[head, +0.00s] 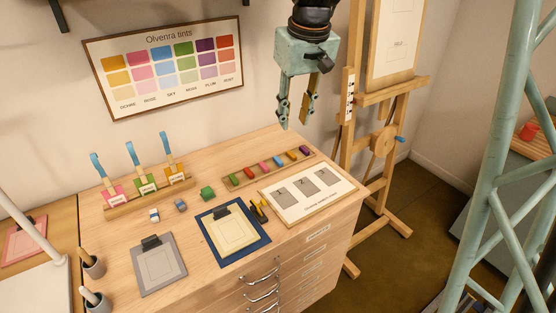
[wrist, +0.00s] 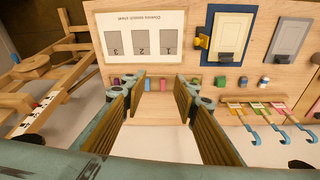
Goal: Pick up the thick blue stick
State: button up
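A wooden tray (head: 233,186) on the table holds a row of short coloured sticks. The blue stick (head: 278,161) lies between a pink stick (head: 263,166) and an orange-yellow stick (head: 292,155). In the wrist view the blue stick (wrist: 148,85) shows between my fingers, beside the pink stick (wrist: 162,85). Its thickness is hard to judge at this size. My gripper (head: 297,112) is open and empty, pointing down above the back of the table, higher than the tray. In the wrist view my gripper (wrist: 161,95) has its fingers wide apart; they hide parts of the row.
A white card with grey swatches (head: 333,193) lies in front of the tray. A green block (head: 208,193) and two small blocks stand to its left. A rack (head: 150,198) holds blue-handled tools. An easel (head: 385,140) stands at the right.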

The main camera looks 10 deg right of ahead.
jog(key=w+f+n+p, duration=0.1)
jog(key=w+f+p, duration=0.4)
jog(key=w+f, duration=1.1)
jog(key=shift+w+d+g, duration=0.3)
jog(key=shift+w+g, duration=0.1)
jog(key=shift+w, duration=0.7)
jog(key=shift+f, duration=0.15)
send_over(278, 159)
jog(key=s, duration=0.1)
jog(key=shift+f, duration=4.15)
jog(key=shift+w+f, duration=0.2)
jog(key=shift+f, duration=1.1)
jog(key=shift+w+f, duration=0.15)
jog(key=shift+f, duration=1.15)
jog(key=shift+c, duration=0.4)
jog(key=c, duration=0.7)
